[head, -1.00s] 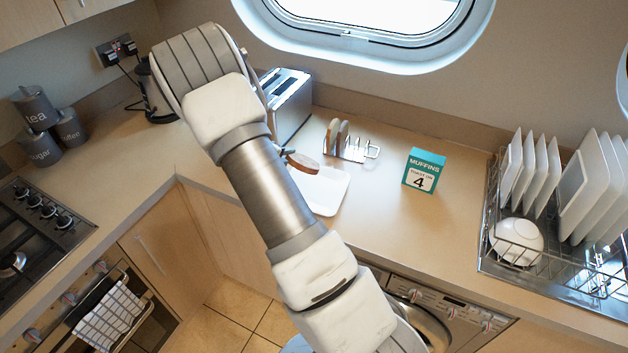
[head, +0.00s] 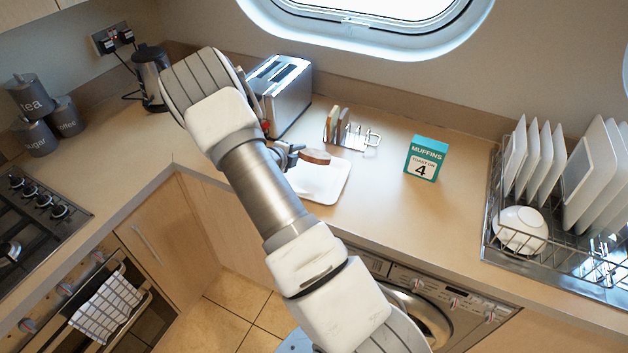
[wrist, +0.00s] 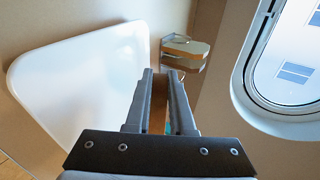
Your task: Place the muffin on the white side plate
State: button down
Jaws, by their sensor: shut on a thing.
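The muffin (head: 316,157) is a flat, round, brown-topped piece. My gripper (head: 298,153) is shut on it from its left side and holds it roughly level, over the far part of the plate in the head view. A gap to the plate seems to show, but its height is hard to tell. The white side plate (head: 325,184) is square with rounded corners and lies bare on the counter; my arm hides its left part. In the wrist view the plate (wrist: 80,85) fills the left, and only a brown sliver of the muffin (wrist: 158,98) shows between the fingers.
A toaster (head: 281,92) stands behind my gripper, and a toast rack (head: 345,130) with slices stands behind the plate. A teal muffin box (head: 426,158) is to the right. A dish rack (head: 560,262) is at far right. Counter between box and dish rack is clear.

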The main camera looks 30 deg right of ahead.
notch_tip(320, 180, down, 4)
jog(key=shift+f+b, duration=0.25)
jog(key=shift+b, duration=0.95)
jog(key=c, duration=0.9)
grip_release()
jog(key=shift+c, duration=0.2)
jog(key=shift+r, duration=0.15)
jog(key=p+v, duration=0.4)
jog(key=v, duration=0.3)
jog(key=shift+s+a+r, duration=0.1)
jog(key=shift+s+a, duration=0.15)
jog(key=shift+a, duration=0.15)
jog(key=shift+p, duration=0.3)
